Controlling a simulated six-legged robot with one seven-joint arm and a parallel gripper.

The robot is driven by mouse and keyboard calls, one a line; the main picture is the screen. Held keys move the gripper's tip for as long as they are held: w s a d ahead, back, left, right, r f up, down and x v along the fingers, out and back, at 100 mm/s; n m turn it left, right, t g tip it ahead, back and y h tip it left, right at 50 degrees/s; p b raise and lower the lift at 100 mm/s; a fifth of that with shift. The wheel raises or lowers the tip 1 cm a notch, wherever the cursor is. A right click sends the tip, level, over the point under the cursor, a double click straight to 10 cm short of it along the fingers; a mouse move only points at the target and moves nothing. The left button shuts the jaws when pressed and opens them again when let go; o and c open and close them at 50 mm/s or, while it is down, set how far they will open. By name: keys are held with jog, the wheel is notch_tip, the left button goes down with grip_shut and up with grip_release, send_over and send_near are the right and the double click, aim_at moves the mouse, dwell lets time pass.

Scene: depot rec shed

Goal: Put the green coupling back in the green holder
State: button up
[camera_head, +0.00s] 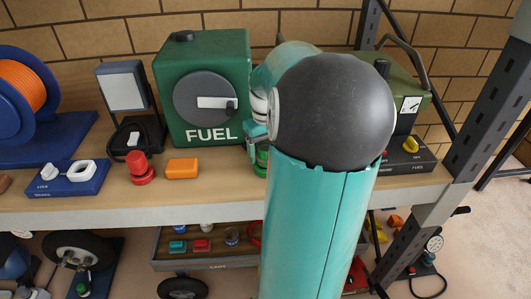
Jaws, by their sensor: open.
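My arm covers the middle of the view. My gripper (257,138) shows only in part at the arm's left edge, in front of the right side of the green fuel box. It is open. A small green piece (261,158) stands on the bench just below the gripper, its right side hidden by my arm. I cannot tell whether it is the green coupling, the green holder or both together, or whether the gripper touches it.
A red coupling on a red base (140,169) and an orange block (182,168) stand left of the green piece. The fuel box (205,60) is behind. A blue switch panel (68,178) is further left. A grey tray (215,262) sits below.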

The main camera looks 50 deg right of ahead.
notch_tip(320, 180, up, 12)
jog(key=shift+r, duration=0.2)
jog(key=shift+a, duration=0.1)
